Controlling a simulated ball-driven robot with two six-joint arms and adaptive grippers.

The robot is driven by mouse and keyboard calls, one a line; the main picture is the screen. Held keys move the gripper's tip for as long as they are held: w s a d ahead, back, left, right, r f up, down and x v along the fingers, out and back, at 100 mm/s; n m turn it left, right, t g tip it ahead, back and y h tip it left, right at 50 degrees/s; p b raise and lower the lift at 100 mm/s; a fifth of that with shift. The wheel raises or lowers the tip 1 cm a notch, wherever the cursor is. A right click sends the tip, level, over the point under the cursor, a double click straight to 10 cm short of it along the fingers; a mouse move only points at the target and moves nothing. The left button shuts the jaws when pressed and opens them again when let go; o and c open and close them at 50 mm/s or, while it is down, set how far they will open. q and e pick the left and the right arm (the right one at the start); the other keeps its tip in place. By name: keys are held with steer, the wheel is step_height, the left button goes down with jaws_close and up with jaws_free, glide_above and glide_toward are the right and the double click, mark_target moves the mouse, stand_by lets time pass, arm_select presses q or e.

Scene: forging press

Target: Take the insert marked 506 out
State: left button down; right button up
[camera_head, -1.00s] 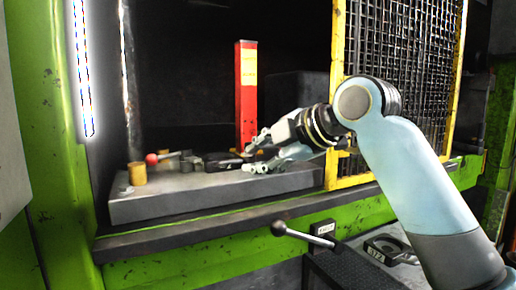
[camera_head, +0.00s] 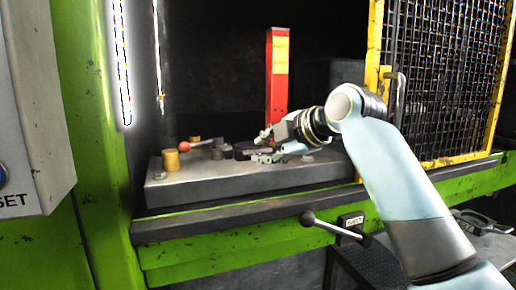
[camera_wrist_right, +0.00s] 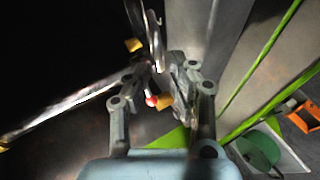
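A dark insert (camera_head: 244,150) lies on the grey die block in the press, just left of my right gripper's fingertips. It is small and partly hidden, and I cannot read any number on it. My right gripper (camera_head: 263,146) reaches in from the right, low over the block, with its fingers apart. In the right wrist view, the fingers (camera_wrist_right: 163,72) are also spread, with a grey rod-like piece showing beyond the tips. I cannot tell whether they touch the insert. My left gripper is not in view.
The die block (camera_head: 215,187) carries brass cylinders (camera_head: 171,160) and a red-knobbed lever (camera_head: 184,147) at left. A red post (camera_head: 277,75) stands behind. A yellow-framed mesh guard (camera_head: 440,80) is at right. A lever (camera_head: 335,228) sticks out in front; another handled insert (camera_head: 474,222) lies lower right.

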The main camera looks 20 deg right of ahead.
mark_target(258, 152)
steer(key=shift+x, duration=1.7)
steer(key=shift+c, duration=0.4)
jaws_close()
steer(key=shift+f, duration=0.1)
